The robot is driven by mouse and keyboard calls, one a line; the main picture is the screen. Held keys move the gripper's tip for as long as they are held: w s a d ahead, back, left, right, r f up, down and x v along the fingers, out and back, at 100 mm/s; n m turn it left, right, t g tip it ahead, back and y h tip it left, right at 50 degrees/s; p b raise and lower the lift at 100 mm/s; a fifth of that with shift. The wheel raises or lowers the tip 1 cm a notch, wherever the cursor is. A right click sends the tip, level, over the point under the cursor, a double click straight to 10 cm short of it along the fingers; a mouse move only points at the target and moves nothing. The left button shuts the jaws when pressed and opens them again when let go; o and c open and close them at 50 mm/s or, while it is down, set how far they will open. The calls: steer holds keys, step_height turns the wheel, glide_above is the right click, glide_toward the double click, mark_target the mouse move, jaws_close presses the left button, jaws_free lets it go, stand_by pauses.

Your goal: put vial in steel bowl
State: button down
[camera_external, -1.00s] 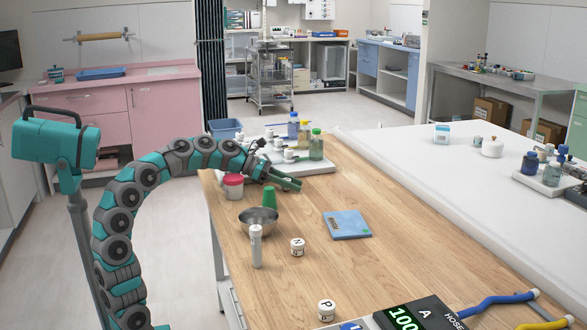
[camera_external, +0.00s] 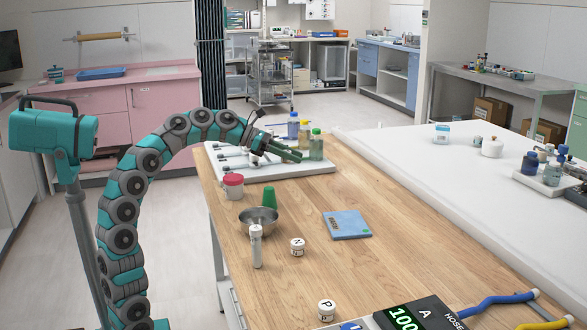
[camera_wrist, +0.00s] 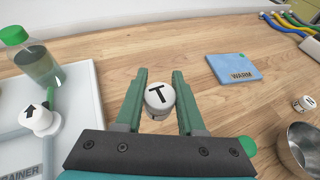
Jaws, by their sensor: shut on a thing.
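My gripper (camera_external: 290,153) is over the front right of the white tray, with its fingers pointing right. In the wrist view my gripper (camera_wrist: 158,98) is shut on a vial (camera_wrist: 158,97), whose white lid is marked T. I cannot make out this vial in the external view. The steel bowl (camera_external: 245,226) stands on the wooden table, nearer the camera than my gripper. The bowl also shows at the right edge of the wrist view (camera_wrist: 292,151); its visible inside looks empty.
A green cup (camera_external: 269,197) and a white-capped tube (camera_external: 256,247) stand close to the bowl. A red-lidded jar (camera_external: 233,187), an N-marked vial (camera_external: 297,247) and a blue pack (camera_external: 346,225) are around it. Bottles (camera_external: 316,146) stand on the tray (camera_external: 285,170).

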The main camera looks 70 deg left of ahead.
step_height(320, 180, up, 9)
steer(key=p, duration=0.2)
